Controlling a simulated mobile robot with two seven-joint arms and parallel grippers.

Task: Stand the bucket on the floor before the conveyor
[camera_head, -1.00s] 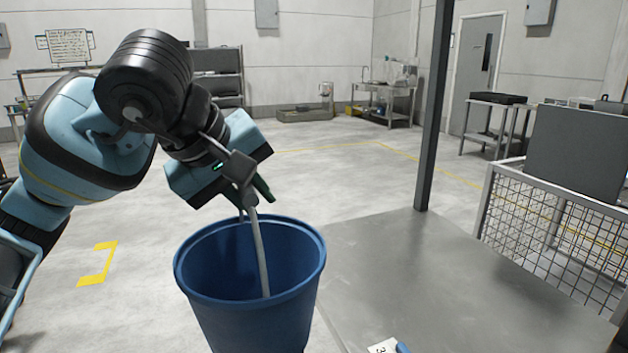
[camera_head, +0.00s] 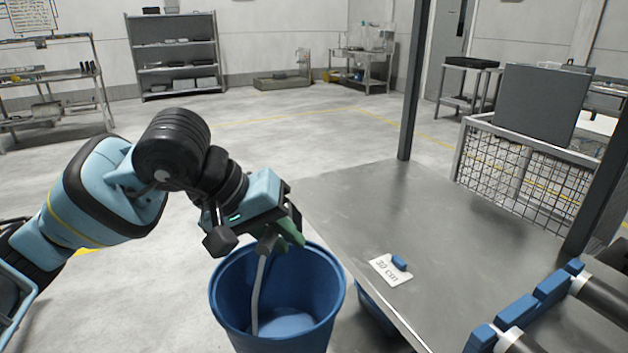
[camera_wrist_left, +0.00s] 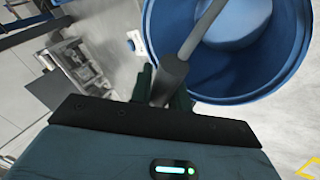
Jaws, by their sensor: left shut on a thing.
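The blue bucket (camera_head: 229,316) is at the bottom centre of the head view, upright and open-topped, beside the left edge of the grey metal table. Its base is out of frame, so I cannot tell whether it touches the floor. My left gripper (camera_head: 277,238) is above its rim, shut on the grey handle (camera_head: 260,285), which runs down to the bucket. In the left wrist view the fingers (camera_wrist_left: 165,88) close round the handle's thick grip, and the bucket (camera_wrist_left: 285,75) lies beyond. Conveyor rollers (camera_head: 600,297) with blue parts show at the lower right. My right gripper is not in view.
The grey table top (camera_head: 400,215) carries a white "30 cm" label (camera_head: 390,269). Another blue object (camera_head: 372,308) is partly hidden under its edge. A dark post (camera_head: 414,85) and a mesh cage (camera_head: 515,175) stand behind. The floor at left centre is clear.

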